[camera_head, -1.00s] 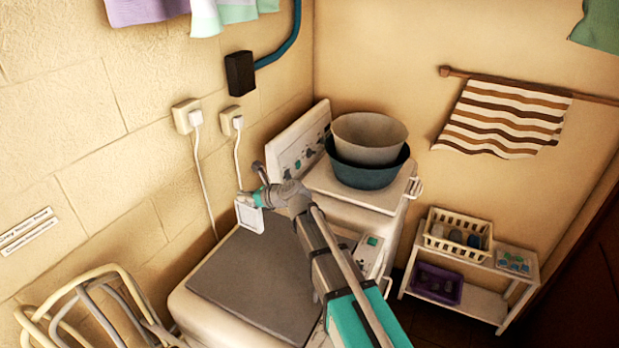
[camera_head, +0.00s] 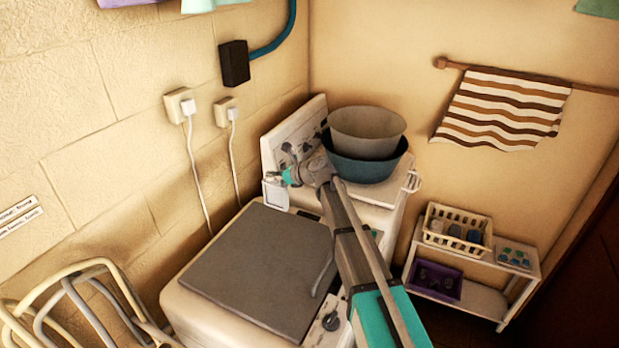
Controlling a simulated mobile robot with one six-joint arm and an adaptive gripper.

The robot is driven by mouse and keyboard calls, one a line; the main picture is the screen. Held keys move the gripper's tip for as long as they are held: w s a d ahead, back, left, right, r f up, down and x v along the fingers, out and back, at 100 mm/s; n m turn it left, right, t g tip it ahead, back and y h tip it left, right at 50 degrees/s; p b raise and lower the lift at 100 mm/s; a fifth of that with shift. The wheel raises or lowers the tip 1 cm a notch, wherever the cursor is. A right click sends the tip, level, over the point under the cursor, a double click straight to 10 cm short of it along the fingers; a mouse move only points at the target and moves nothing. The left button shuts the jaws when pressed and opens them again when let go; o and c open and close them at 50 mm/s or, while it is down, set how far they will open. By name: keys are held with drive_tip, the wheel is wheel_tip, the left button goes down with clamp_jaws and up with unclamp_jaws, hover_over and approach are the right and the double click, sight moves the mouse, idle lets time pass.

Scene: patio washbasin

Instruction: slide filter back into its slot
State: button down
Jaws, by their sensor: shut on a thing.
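My gripper (camera_head: 274,180) is shut on the filter (camera_head: 276,196), a small pale panel with a rim. The filter hangs below the jaws at the back of the near appliance (camera_head: 185,303), beyond its grey top (camera_head: 262,262) and in front of the knobbed panel (camera_head: 297,133). I cannot tell whether it touches anything. A small dark opening (camera_head: 307,215) shows to the right of the filter, behind the grey top. It may be the slot, but it is too small to be sure. My arm hides part of the appliance's right side.
A grey basin (camera_head: 367,128) sits in a teal basin (camera_head: 365,168) on the far unit, close to my wrist. Two plugs with cords (camera_head: 189,107) are on the left wall. A chair frame (camera_head: 75,290) stands front left. A shelf with baskets (camera_head: 470,295) is at the right.

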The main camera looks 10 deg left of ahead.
drive_tip(key=w+d+f+b, duration=0.3)
drive_tip(key=w+d+f, duration=0.1)
drive_tip(key=w+d, duration=0.6)
drive_tip(key=shift+w, duration=0.6)
drive_tip(key=shift+f+b, duration=0.3)
drive_tip(key=shift+b, duration=0.2)
wheel_tip(320, 180, down, 18)
drive_tip(key=b, duration=1.8)
idle(1.0)
drive_tip(key=shift+f, duration=0.2)
drive_tip(key=c, duration=0.5)
unclamp_jaws()
drive_tip(key=shift+r, duration=0.1)
